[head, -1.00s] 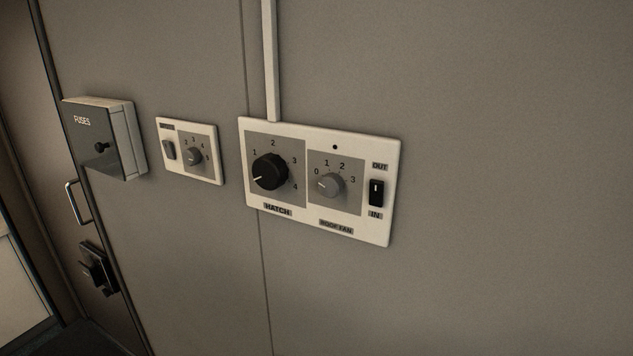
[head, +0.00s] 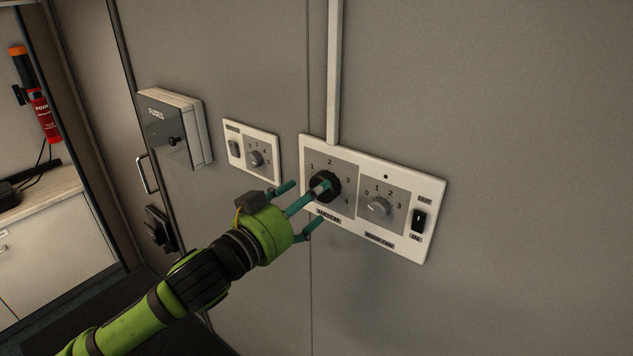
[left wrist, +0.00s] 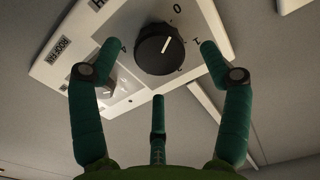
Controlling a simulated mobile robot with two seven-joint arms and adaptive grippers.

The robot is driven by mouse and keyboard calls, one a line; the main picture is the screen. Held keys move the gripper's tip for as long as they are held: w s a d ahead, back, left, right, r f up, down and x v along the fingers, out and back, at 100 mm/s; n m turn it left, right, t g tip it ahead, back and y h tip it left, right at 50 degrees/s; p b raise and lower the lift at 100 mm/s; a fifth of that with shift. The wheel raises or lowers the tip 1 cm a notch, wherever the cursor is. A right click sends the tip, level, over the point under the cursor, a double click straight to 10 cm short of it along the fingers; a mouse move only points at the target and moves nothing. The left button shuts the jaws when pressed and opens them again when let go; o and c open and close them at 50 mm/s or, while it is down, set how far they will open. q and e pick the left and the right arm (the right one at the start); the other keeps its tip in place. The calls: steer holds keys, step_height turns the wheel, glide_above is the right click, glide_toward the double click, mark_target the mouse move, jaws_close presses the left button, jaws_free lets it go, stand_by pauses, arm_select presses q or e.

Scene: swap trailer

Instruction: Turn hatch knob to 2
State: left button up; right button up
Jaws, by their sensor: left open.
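The black hatch knob (head: 324,190) is on the left half of a white wall panel (head: 290,150), with numbers around it. One finger of my left gripper (head: 307,203) covers part of it in the head view. In the left wrist view the knob (left wrist: 158,50) shows whole, and its white pointer line aims toward the 0. My left gripper (left wrist: 160,60) is open in front of the knob, its three green fingers spread around it with gaps, and holds nothing. Whether a fingertip touches the panel I cannot tell. My right gripper is not in view.
The grey roof fan knob (head: 377,207) and a black rocker switch (head: 419,221) are to the right on the same panel. A smaller panel (head: 268,138) and a fuse box (head: 180,130) are to the left. The wall at right is bare.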

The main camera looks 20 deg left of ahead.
arm_select(q)
steer(key=p+x, duration=0.1)
steer(key=x, duration=0.1)
steer(key=shift+w+d, duration=0.2)
steer(key=shift+w, duration=0.15)
steer(key=c, duration=1.2)
steer(key=shift+m, duration=0.4)
steer(key=m, duration=2.2)
steer(key=shift+r+m, duration=0.15)
steer(key=shift+m, duration=0.25)
